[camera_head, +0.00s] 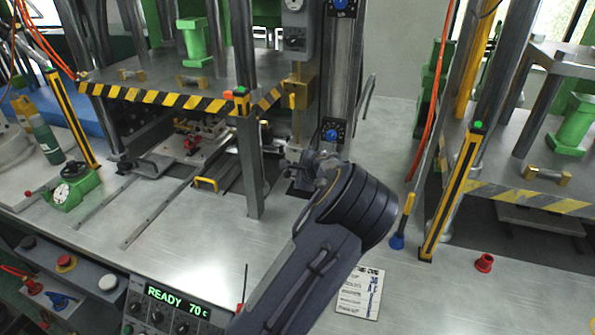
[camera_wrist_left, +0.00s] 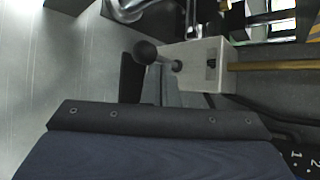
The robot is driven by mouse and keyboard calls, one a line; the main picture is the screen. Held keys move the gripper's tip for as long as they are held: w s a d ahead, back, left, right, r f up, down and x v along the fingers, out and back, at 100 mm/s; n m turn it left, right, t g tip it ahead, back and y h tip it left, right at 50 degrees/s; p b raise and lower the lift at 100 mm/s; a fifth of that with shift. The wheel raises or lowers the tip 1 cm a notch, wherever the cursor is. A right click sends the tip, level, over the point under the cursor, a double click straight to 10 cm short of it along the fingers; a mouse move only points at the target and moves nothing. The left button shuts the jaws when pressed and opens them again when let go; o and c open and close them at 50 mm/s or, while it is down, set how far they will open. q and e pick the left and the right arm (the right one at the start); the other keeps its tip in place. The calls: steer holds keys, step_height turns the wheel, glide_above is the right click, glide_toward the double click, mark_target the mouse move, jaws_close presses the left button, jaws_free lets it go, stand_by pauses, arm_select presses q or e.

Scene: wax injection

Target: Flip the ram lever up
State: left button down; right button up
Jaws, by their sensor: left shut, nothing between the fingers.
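The ram lever (camera_wrist_left: 148,52) shows in the left wrist view as a short rod with a black ball knob, sticking out of a pale grey block (camera_wrist_left: 208,66). That block appears in the head view (camera_head: 294,149) below a yellow rod; the knob there is hard to make out behind my gripper. My left gripper (camera_head: 318,168) is shut and empty, close beside the block, partly hidden by its own wrist. In the left wrist view its dark body fills the bottom and its tips lie just below the knob; contact cannot be told. My right gripper is not in view.
A press with a yellow-black striped plate (camera_head: 180,97) stands left of my wrist. A blue-knobbed dial (camera_head: 332,134) sits on the column behind it. A second press (camera_head: 525,195) stands at right. A label card (camera_head: 360,290) lies on the bench.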

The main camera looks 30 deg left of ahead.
arm_select(q)
steer(key=shift+r, duration=0.1)
steer(key=shift+r+p, duration=0.5)
steer(key=shift+r, duration=0.2)
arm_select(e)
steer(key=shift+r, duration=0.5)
arm_select(q)
step_height(320, 180, down, 3)
steer(key=w+d+b, duration=0.2)
steer(key=w+b, duration=0.1)
steer(key=r+b+v, duration=0.1)
steer(key=v, duration=0.9)
steer(key=shift+a, duration=0.2)
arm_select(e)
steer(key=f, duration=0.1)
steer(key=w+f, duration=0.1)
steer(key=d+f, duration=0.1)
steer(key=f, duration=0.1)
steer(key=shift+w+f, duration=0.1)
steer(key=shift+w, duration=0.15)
arm_select(q)
steer(key=shift+w, duration=0.2)
